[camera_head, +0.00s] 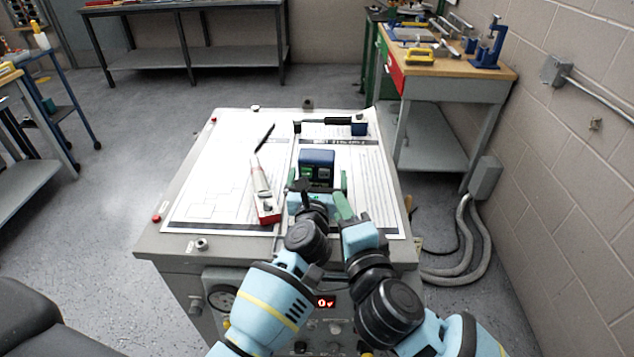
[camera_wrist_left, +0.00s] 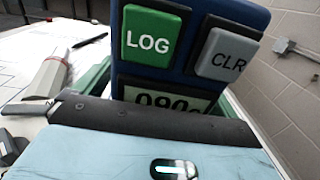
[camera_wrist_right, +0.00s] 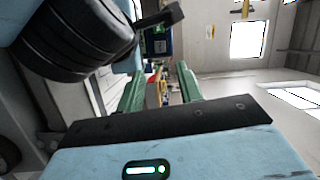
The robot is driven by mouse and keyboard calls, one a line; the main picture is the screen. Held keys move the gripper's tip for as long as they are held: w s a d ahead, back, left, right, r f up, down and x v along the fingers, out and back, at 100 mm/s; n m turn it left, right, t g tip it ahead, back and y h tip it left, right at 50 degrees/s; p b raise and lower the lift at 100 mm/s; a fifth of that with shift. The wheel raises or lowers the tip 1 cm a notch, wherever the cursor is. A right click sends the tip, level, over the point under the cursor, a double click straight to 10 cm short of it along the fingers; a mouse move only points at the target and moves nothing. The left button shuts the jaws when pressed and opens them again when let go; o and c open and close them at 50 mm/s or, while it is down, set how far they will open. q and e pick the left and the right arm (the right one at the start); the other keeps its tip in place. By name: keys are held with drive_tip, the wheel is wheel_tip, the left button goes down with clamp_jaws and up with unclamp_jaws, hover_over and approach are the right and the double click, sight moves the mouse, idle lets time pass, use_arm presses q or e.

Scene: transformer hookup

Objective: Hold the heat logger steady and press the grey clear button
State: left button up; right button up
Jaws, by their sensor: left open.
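The heat logger (camera_head: 317,157) is a dark blue box standing on the papered bench top. In the left wrist view its face (camera_wrist_left: 178,75) fills the middle, with a green LOG button (camera_wrist_left: 150,36), the grey CLR button (camera_wrist_left: 228,54) and a display (camera_wrist_left: 165,98) whose lower part is hidden. My left gripper (camera_wrist_left: 165,100) is open, a green finger on each side of the logger's lower part; contact cannot be told. My right gripper (camera_head: 342,203) is just in front and right of the logger. In the right wrist view its green fingers (camera_wrist_right: 160,82) are apart, with nothing held between them.
A red and white tool (camera_head: 262,190) lies left of the logger, with a black pen (camera_head: 265,138) behind it. A black probe-like item (camera_head: 335,122) lies at the back. The grey bench top (camera_head: 180,238) has free room at left. A workbench (camera_head: 440,65) stands beyond.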

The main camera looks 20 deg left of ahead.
use_arm(q)
drive_tip(key=c, duration=1.2)
use_arm(e)
clamp_jaws()
idle(1.0)
